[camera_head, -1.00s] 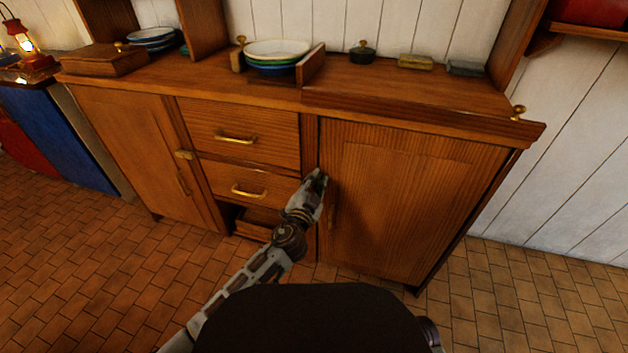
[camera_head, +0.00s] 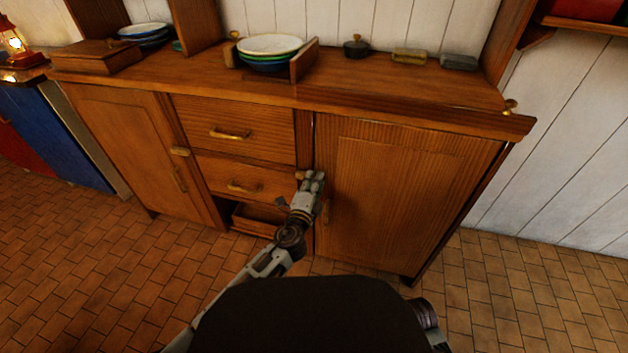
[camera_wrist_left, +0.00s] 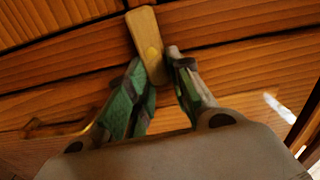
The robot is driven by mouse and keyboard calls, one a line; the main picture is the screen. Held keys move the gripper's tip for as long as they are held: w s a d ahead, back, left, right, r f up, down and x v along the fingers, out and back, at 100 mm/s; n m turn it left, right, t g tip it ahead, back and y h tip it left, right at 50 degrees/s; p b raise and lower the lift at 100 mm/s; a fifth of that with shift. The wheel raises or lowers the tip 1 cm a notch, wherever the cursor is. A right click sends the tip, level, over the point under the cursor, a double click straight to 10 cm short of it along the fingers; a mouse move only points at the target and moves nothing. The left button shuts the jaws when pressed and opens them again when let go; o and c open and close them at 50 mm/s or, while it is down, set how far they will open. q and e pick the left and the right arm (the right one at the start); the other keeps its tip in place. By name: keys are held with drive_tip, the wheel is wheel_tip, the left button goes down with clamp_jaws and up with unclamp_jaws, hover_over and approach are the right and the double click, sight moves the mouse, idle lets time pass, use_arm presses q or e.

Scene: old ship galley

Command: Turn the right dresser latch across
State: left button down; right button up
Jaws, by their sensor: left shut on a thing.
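The right dresser latch is a short pale wooden bar (camera_wrist_left: 147,42), seen large in the left wrist view, slightly tilted, with a yellowish spot on it. My left gripper (camera_wrist_left: 156,68) is shut on it, one green-lined finger on each side. In the head view the left gripper (camera_head: 313,180) is at the left edge of the right door (camera_head: 410,200). Only a small piece of the latch (camera_head: 300,175) shows there beside the fingertips, so I cannot tell its exact angle from that view. My right gripper is not in view.
The left door has a similar latch (camera_head: 180,152). Two drawers with brass handles (camera_head: 230,134) lie between the doors, above an open recess (camera_head: 258,218). Stacked bowls (camera_head: 270,50) and a small dark pot (camera_head: 356,46) stand on top. The tiled floor in front is clear.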

use_arm(q)
drive_tip(key=shift+f+m, duration=0.2)
drive_tip(key=shift+m, duration=0.3)
drive_tip(key=c, duration=1.3)
unclamp_jaws()
drive_tip(key=shift+v, duration=3.8)
drive_tip(key=shift+s+d, duration=0.1)
drive_tip(key=shift+d, duration=0.05)
